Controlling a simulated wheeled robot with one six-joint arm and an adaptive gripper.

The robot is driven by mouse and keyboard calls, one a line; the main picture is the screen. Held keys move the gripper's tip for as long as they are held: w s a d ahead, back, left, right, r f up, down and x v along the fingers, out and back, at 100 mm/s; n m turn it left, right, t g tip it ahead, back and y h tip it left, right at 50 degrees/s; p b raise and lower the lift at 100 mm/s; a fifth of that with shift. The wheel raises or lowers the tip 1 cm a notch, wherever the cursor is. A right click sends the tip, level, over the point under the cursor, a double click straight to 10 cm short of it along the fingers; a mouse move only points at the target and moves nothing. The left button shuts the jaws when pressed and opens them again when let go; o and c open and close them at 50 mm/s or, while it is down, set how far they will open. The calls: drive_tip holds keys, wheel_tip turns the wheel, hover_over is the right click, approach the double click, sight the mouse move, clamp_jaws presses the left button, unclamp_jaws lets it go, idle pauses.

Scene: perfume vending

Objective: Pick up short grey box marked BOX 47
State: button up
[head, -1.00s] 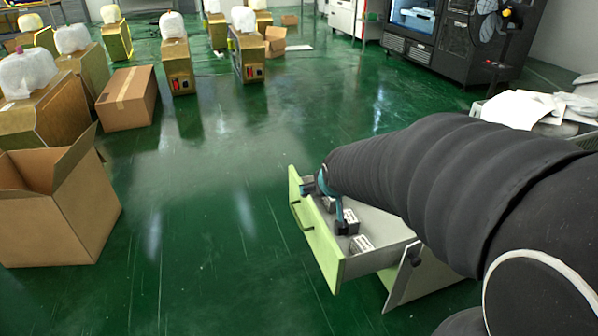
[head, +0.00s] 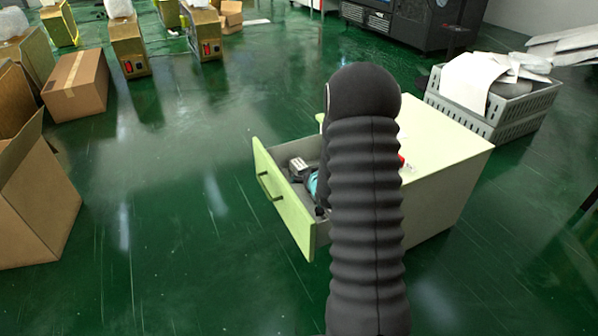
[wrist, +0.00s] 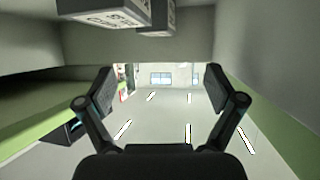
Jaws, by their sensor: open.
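A short grey box (head: 299,168) with dark and light faces stands in the open drawer (head: 285,205), near its far left corner. The wrist view is upside down and shows a grey box (wrist: 112,14) with blurred lettering at the top edge. A second grey box (wrist: 157,18) is beside it. I cannot read a number on either, so I cannot tell which is BOX 47. My gripper (wrist: 158,88) is open and empty, its fingers wide apart below the boxes in that picture. In the head view my arm hides most of the gripper and the drawer's right part.
The drawer belongs to a pale green cabinet (head: 450,150) with a small red item (head: 401,159) on top. A grey crate (head: 500,112) with white material stands behind it. Cardboard boxes (head: 35,200) are at the left. The green floor between is clear.

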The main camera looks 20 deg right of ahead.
sight(299, 165)
drive_tip(key=x, duration=1.4)
drive_tip(key=c, duration=1.5)
drive_tip(key=shift+c, duration=0.2)
drive_tip(key=shift+r, duration=0.1)
